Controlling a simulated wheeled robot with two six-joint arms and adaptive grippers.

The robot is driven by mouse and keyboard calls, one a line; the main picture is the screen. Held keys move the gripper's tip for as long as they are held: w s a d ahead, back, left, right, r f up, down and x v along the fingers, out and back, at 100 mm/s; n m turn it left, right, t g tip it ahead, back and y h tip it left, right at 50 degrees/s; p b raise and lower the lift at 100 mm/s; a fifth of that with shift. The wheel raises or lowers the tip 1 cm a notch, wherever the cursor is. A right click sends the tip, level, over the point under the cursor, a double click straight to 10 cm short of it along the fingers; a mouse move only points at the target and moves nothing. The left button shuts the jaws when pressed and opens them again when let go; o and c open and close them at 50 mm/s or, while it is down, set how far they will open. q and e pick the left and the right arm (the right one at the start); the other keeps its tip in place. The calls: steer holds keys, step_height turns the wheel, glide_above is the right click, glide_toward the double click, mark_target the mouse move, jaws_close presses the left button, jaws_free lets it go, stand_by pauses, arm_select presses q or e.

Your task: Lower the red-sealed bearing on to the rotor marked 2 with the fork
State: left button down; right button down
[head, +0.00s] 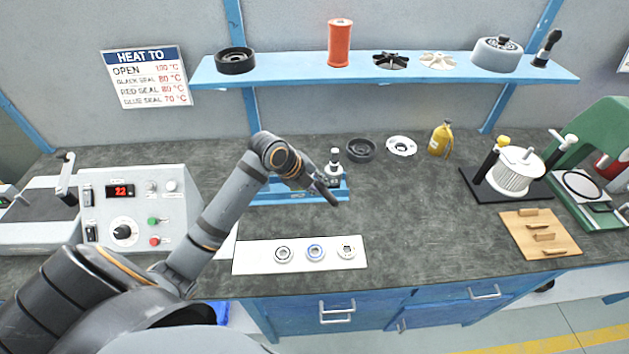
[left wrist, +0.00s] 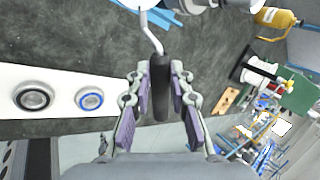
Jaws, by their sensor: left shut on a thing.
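My left gripper (head: 326,188) is shut on the black handle of the fork (left wrist: 160,88), above the bench; its bent metal rod reaches away from the fingers in the left wrist view. In the head view, a rotor with an upright shaft (head: 334,160) stands on a blue stand (head: 290,197) behind the gripper. My arm hides part of the stand, and I cannot read a number. On a white mat (head: 255,264) lie a dark-sealed bearing (head: 283,254), a blue-sealed bearing (head: 315,253) and a pale ring (head: 347,252). I cannot make out a red seal. My right gripper is out of view.
A control box (head: 135,213) reading 22 stands left. Behind are a dark ring (head: 361,150), a white ring (head: 401,146) and a yellow bottle (head: 440,138). A spool stand (head: 512,170), wooden board (head: 540,235) and green press (head: 600,150) stand right. The bench's right-centre is clear.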

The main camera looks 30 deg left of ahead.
arm_select(q)
steer(key=shift+s+d, duration=0.35)
steer(key=shift+d, duration=0.25)
steer(key=shift+s+d, duration=0.35)
steer(key=shift+d, duration=0.25)
steer(key=shift+r, duration=0.15)
steer(key=r+p, duration=0.1)
steer(key=d+r+p, duration=0.1)
steer(key=r+p, duration=0.1)
steer(key=s+r+p, duration=0.1)
steer(key=r, duration=0.1)
steer(key=shift+d+p, duration=0.4)
steer(key=shift+f, duration=0.1)
